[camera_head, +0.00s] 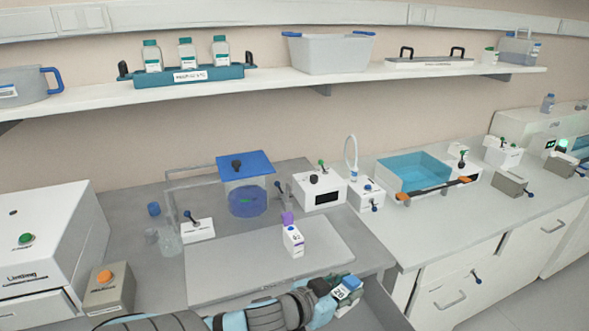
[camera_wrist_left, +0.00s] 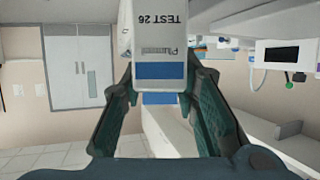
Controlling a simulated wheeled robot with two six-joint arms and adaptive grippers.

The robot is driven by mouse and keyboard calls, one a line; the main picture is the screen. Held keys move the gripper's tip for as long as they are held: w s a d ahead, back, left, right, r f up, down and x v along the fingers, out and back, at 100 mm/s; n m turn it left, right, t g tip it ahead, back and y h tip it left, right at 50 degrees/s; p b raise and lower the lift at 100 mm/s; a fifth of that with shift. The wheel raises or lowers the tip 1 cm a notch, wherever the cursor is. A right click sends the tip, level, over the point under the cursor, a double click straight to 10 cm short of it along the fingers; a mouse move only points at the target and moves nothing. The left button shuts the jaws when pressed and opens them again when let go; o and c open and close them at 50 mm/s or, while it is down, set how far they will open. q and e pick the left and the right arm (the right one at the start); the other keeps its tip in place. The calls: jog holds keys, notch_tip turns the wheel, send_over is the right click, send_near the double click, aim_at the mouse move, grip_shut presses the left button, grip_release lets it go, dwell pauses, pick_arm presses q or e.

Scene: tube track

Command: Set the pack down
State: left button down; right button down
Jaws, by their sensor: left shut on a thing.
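The pack (camera_wrist_left: 158,40) is a white box with a blue band, printed with the words "TEST 26" upside down in the left wrist view. My left gripper (camera_wrist_left: 160,85) is shut on it, with one dark green finger on each side. In the head view the left gripper (camera_head: 333,290) reaches in along the bottom, at the front edge of the bench. A white label with "26" on the pack (camera_head: 350,283) shows there. The rest of the pack is mostly hidden by the gripper. My right gripper is in neither view.
A blue-lidded container (camera_head: 246,185) and white devices (camera_head: 320,189) stand behind. A blue water bath (camera_head: 412,173) is to the right. Parts of the mat are clear.

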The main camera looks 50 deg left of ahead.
pick_arm(q)
jog(key=f, duration=0.1)
jog(key=a+f+b, duration=0.1)
jog(key=f+n+y, duration=0.1)
jog(key=shift+s+a+f, duration=0.15)
jog(key=shift+a+f, duration=0.05)
jog(key=shift+a, duration=0.1)
notch_tip(320, 180, down, 17)
jog(key=b, duration=0.7)
jog(key=shift+f+b, duration=0.1)
jog(key=shift+b, duration=0.3)
jog(key=c, duration=1.3)
grip_release()
jog(key=shift+o, duration=0.3)
jog(key=p+v, duration=0.1)
jog(key=v, duration=1.1)
